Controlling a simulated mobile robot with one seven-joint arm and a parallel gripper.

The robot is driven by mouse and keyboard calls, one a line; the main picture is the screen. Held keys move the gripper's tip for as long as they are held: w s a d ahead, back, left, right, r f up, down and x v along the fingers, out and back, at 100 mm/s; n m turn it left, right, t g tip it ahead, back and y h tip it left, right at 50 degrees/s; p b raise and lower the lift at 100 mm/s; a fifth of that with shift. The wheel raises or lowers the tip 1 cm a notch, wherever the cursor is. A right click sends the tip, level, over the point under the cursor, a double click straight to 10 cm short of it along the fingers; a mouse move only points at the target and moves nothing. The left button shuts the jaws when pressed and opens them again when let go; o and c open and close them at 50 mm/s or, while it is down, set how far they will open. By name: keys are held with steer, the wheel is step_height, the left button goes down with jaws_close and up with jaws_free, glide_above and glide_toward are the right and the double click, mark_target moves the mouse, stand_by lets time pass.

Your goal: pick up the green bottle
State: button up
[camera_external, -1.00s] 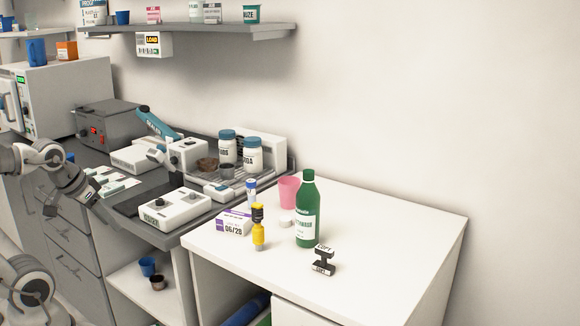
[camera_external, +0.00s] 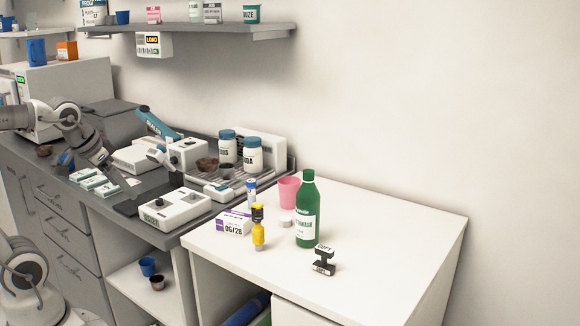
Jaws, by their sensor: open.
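The green bottle (camera_external: 307,209) stands upright on the white table (camera_external: 370,250) and has a white label and a green cap. My gripper (camera_external: 108,172) is at the left, low over the grey counter and well apart from the bottle. It is open and points down and to the right. Its fingers are small and dark in this view, and nothing shows between them.
Near the bottle stand a pink cup (camera_external: 289,189), a white lid (camera_external: 287,221), a yellow bottle (camera_external: 258,228), a small box (camera_external: 234,223) and a black stamp (camera_external: 324,260). White jars (camera_external: 252,154) stand on the counter. The table's right side is clear.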

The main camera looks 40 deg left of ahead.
steer(key=w+d+r+m+p, duration=0.25)
steer(key=w+r+p, duration=0.3)
steer(key=r, duration=0.35)
steer(key=w+d+r+m+p, duration=0.1)
steer(key=w+d+r+p, duration=0.2)
steer(key=w+r+p, duration=0.4)
steer(key=m+t+y+b, duration=0.3)
steer(key=m+t+b, duration=1.2)
steer(key=m, duration=1.4)
glide_toward(304, 212)
steer(key=w+r+g+b, duration=0.1)
steer(key=w, duration=0.2)
steer(key=w+a+g+b, duration=0.1)
steer(key=w+b, duration=0.1)
steer(key=w, duration=0.1)
steer(key=w+r+g+b, duration=0.1)
steer(key=w, duration=0.3)
steer(key=shift+a+r, duration=0.3)
steer(key=shift+a, duration=0.1)
steer(key=w, duration=0.2)
steer(key=w+a+b, duration=0.1)
steer(key=w, duration=0.2)
steer(key=shift+w+r, duration=0.2)
steer(key=shift+w, duration=0.05)
